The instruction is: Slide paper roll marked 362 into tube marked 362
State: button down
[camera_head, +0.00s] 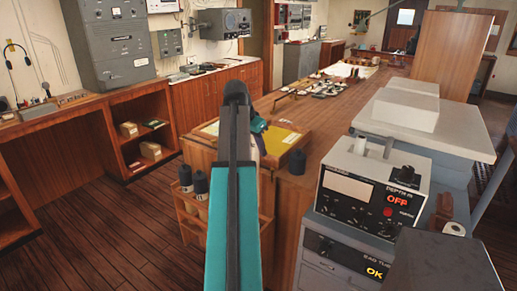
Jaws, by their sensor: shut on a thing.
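My arm, teal and black, rises through the middle of the head view. A small teal part of it shows behind the upper link, over the table corner. The fingers of my gripper are hidden behind the arm, and so is anything they hold. A wooden rack (188,220) on the near end of the table holds upright, dark-topped cylinders, one at its left (186,174), one beside it (201,184) and one at the right (297,161). I cannot read any marking 362, nor tell which is the tube. No paper roll can be identified with certainty.
The long wooden table (315,120) bears a yellow-edged chart (283,139) and small items farther back. A depth instrument (352,190) stands on a grey cabinet at the right, with a small white roll (454,229) near it. Wooden shelves (90,140) line the left; floor (110,225) between is clear.

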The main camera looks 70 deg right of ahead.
jog(key=shift+r, duration=0.15)
jog(key=w+a+f+n+t, duration=0.2)
jog(key=w+a+n, duration=0.4)
jog(key=w+a, duration=0.9)
jog(key=w+a+f+n+t, duration=0.2)
jog(key=w+a+n, duration=0.3)
jog(key=w+a, duration=1)
jog(key=w+a+n+y, duration=0.1)
jog(key=w+a+n, duration=0.3)
jog(key=a, duration=0.8)
jog(key=w+a+f+n+t+y, duration=0.1)
jog(key=w+a+n, duration=0.3)
jog(key=a, duration=0.9)
jog(key=w+a+f+n+t+y, duration=0.1)
jog(key=w+a+n+y, duration=0.1)
jog(key=w+a, duration=0.5)
jog(key=a+n, duration=0.1)
jog(key=a, duration=0.4)
jog(key=shift+a+f+n, duration=0.2)
jog(key=shift+f+n, duration=0.05)
jog(key=shift+n, duration=0.15)
